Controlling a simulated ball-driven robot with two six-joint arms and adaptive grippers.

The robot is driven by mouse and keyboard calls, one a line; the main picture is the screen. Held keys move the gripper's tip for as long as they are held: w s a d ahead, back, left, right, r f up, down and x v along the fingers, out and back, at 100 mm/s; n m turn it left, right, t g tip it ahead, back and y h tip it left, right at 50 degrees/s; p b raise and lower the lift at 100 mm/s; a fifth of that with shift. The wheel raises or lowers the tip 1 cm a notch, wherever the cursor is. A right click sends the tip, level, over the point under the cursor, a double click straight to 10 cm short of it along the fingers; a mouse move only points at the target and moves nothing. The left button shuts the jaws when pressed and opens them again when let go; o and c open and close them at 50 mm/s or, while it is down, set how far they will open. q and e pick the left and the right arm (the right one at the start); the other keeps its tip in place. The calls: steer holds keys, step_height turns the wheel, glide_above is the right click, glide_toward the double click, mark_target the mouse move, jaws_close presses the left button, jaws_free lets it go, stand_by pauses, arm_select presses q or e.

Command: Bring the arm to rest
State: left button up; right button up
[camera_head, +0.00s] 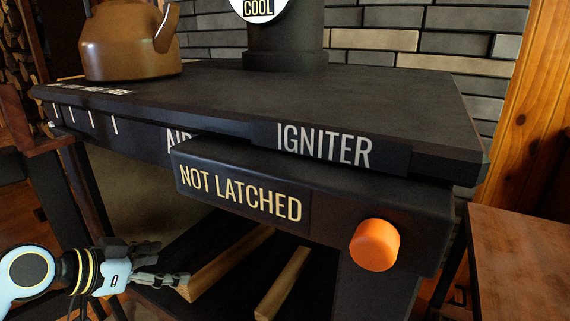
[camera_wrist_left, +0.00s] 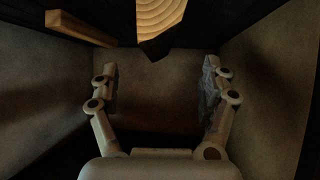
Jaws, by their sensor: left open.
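My left gripper (camera_head: 180,278) comes in from the left, low in front of the stove's dark lower opening. In the left wrist view its two fingers (camera_wrist_left: 160,80) stand wide apart with nothing between them. In the head view its fingertips lie close to the end of a wooden stick (camera_head: 230,262); whether they touch cannot be told. A second stick (camera_head: 283,284) lies to the right of it. In the left wrist view a cut wood end (camera_wrist_left: 160,14) shows beyond the fingers. My right gripper is not in view.
The black stove (camera_head: 300,98) carries a brown kettle (camera_head: 130,42) and a dark flue (camera_head: 285,45). A box reading "NOT LATCHED" (camera_head: 240,193) with an orange knob (camera_head: 375,245) juts out above the sticks. A wooden table (camera_head: 520,250) stands at the right.

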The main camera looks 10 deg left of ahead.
arm_select(q)
steer(key=s+d+f+n+g+y, duration=0.25)
steer(key=s+f+g, duration=0.35)
steer(key=s+f, duration=1.7)
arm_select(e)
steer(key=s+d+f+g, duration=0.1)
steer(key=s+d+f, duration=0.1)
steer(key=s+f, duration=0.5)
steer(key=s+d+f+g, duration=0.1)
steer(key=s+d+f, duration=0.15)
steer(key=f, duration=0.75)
arm_select(q)
steer(key=s+a+n+g+y+p, duration=0.1)
steer(key=s+a+y+p, duration=0.1)
steer(key=s+p, duration=0.5)
steer(key=s+a+f+n+g+y+p, duration=0.1)
steer(key=s+p, duration=0.6)
steer(key=s, duration=1.1)
steer(key=shift+s+a+f+n+g+y, duration=0.15)
steer(key=shift+a+f+n+g+y, duration=0.15)
steer(key=shift+a+g, duration=0.4)
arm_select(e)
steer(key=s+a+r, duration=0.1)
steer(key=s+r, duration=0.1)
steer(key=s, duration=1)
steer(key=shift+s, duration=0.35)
